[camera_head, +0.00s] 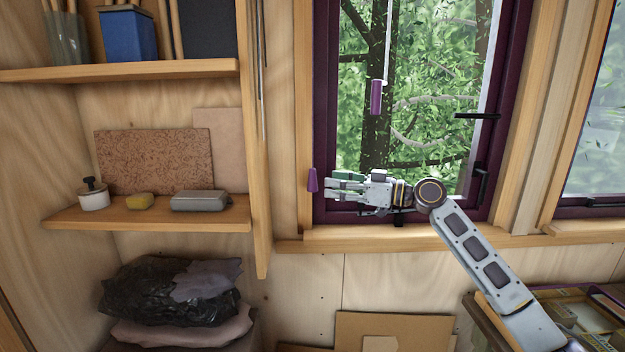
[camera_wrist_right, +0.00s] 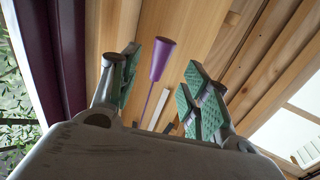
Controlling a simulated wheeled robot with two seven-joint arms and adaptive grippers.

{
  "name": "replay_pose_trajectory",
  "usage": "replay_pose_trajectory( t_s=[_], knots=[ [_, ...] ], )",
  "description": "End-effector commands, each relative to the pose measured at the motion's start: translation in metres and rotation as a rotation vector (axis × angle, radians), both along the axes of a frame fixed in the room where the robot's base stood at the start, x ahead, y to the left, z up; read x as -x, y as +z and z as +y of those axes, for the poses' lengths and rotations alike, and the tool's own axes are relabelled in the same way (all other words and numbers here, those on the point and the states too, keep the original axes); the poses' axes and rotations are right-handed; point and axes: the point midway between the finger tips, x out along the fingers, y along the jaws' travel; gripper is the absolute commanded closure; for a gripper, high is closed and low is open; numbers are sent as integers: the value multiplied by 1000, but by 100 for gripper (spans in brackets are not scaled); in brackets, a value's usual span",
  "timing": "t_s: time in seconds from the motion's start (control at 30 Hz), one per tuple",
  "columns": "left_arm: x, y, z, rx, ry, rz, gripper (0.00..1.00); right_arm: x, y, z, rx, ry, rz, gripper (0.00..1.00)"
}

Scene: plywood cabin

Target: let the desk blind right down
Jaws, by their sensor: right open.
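A small purple cone-shaped pull (camera_head: 312,180) hangs at the left edge of the window frame, just beyond my right fingertips in the head view. In the right wrist view the purple pull (camera_wrist_right: 160,58) and its thin purple cord or stem show between my spread fingers. My right gripper (camera_head: 330,186) is open and points left across the lower window; its green-padded fingers show in the wrist view (camera_wrist_right: 158,85). A second purple pull (camera_head: 376,97), more cylindrical, hangs on a pale cord in front of the glass. The blind's cloth is not visible. My left gripper is not in view.
The purple-framed window (camera_head: 325,100) has dark handles on its right side. A wooden sill (camera_head: 330,237) runs below. A shelf upright (camera_head: 258,150) stands left of the window, with shelves (camera_head: 150,215) holding several items. An open box (camera_head: 590,310) is at lower right.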

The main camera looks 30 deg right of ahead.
Motion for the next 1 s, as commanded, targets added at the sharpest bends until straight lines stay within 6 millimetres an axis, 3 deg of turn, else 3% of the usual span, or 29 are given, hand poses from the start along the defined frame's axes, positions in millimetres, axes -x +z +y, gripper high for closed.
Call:
replay_pose_trajectory(
  t_s=[1.0],
  knots=[
    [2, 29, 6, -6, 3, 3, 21, -53, 1, 47, 0, 0, -1, 53]
  ],
)
